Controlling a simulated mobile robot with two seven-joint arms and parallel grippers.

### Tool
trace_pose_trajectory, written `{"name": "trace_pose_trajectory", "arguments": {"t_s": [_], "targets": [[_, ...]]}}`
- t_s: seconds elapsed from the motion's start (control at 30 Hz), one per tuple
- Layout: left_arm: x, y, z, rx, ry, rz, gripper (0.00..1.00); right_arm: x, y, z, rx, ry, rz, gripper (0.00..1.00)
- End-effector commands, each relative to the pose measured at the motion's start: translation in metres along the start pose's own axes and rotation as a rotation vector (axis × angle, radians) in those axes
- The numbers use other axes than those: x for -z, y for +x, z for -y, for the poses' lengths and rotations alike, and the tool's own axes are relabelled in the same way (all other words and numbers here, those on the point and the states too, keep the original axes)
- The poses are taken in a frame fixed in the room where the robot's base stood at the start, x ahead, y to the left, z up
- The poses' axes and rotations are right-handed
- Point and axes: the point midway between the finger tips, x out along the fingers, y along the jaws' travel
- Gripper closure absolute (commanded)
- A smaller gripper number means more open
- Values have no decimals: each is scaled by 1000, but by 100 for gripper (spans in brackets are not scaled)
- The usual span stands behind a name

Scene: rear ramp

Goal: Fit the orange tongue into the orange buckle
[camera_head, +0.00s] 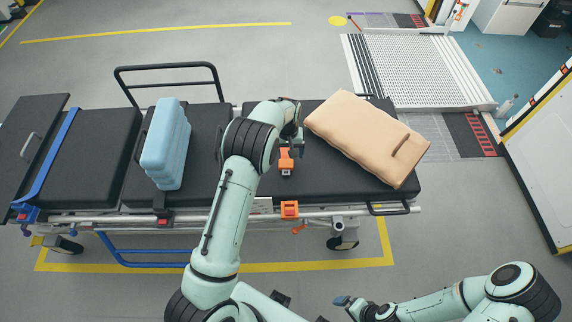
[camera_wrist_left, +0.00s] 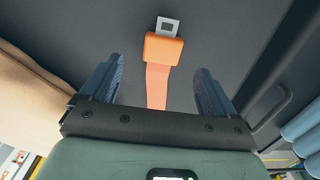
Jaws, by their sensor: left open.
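The orange tongue (camera_head: 286,163) lies on the black stretcher mattress, its metal plate toward the near side. In the left wrist view, the tongue (camera_wrist_left: 164,47) shows ahead of the fingers, with its orange strap (camera_wrist_left: 157,85) running back between them. My left gripper (camera_wrist_left: 158,68) is open, a finger to either side of the strap and apart from it. In the head view the left gripper (camera_head: 289,146) is partly hidden by its own wrist. The orange buckle (camera_head: 289,209) sits at the stretcher's near side rail. My right gripper (camera_head: 343,301) is low at the bottom, away from the stretcher.
A tan pillow-like pad (camera_head: 368,138) lies right of the tongue. A light blue block (camera_head: 166,146) stands on the mattress to the left. A raised rail (camera_head: 170,67) stands at the far side. Mattress (camera_head: 93,140) is bare left of the blue block.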

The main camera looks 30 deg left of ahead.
Motion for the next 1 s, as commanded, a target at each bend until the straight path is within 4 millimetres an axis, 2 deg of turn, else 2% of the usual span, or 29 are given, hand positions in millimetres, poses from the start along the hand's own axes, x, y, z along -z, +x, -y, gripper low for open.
{"name": "trace_pose_trajectory", "arguments": {"t_s": [0.27,0.5,0.6,0.8,0.83,0.87,1.0], "targets": [[4,22,1,0,0,0,11,3,-4,3,2,-2,-4,0],[9,56,4,-2,1,-1,11,7,-10,6,4,-4,-10,0],[9,62,4,-2,1,-1,11,7,-11,7,4,-4,-10,0],[9,63,4,-2,1,-1,11,7,-10,6,4,-4,-9,0],[9,63,4,-2,1,-1,14,7,-10,6,4,-4,-9,0],[9,63,4,-2,1,-1,24,7,-10,6,4,-4,-9,0],[9,63,4,-2,1,-1,69,7,-10,6,4,-4,-9,0]]}}
